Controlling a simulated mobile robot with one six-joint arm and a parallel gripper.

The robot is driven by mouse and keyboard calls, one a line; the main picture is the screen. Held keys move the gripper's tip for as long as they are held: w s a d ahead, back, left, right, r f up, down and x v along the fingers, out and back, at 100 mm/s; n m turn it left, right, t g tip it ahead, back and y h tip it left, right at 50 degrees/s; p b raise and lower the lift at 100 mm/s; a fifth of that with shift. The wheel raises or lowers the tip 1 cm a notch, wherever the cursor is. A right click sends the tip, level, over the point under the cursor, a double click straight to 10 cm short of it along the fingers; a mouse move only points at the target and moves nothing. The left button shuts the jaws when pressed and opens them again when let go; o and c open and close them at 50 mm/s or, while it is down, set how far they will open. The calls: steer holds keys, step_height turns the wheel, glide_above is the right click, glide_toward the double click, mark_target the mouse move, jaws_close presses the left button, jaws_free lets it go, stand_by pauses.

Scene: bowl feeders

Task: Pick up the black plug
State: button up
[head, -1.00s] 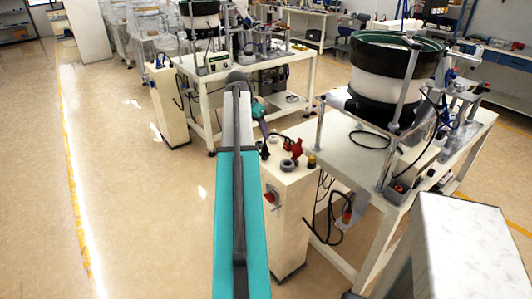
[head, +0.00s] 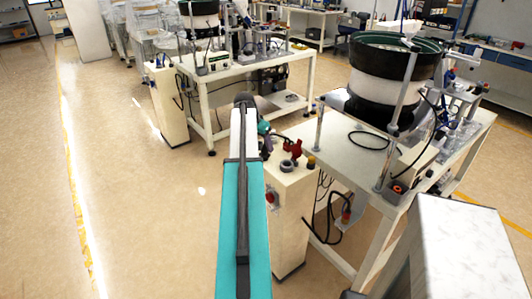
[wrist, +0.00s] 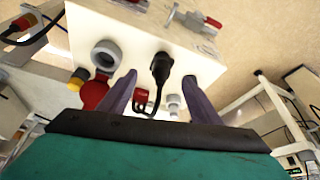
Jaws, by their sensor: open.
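The black plug (wrist: 161,68) stands on the white box (wrist: 215,66) in the wrist view, with a dark cable curling from its lower end. My gripper (wrist: 159,78) is open, with one finger on each side of the plug in the picture. A gap shows between the plug and both fingers, and I cannot tell the depth left to the tips. In the head view my arm reaches to the top of the white box (head: 290,225), and the plug is not clearly visible behind the arm's end.
Red fittings (head: 294,147) and a grey round socket (wrist: 105,54) sit close beside the plug. A red-handled part (wrist: 198,20) is at the box's far edge. A table with a bowl feeder (head: 395,75) stands to the right. Open floor lies left.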

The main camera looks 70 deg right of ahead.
mark_target(264, 146)
steer(key=shift+d+f, duration=0.1)
steer(key=shift+f, duration=0.15)
steer(key=shift+s+p+x, duration=0.2)
steer(key=shift+p+x, duration=0.5)
steer(key=shift+x, duration=1.8)
steer(key=shift+d, duration=0.1)
steer(key=c, duration=1.5)
steer(key=shift+o, duration=0.2)
steer(key=shift+r, duration=0.2)
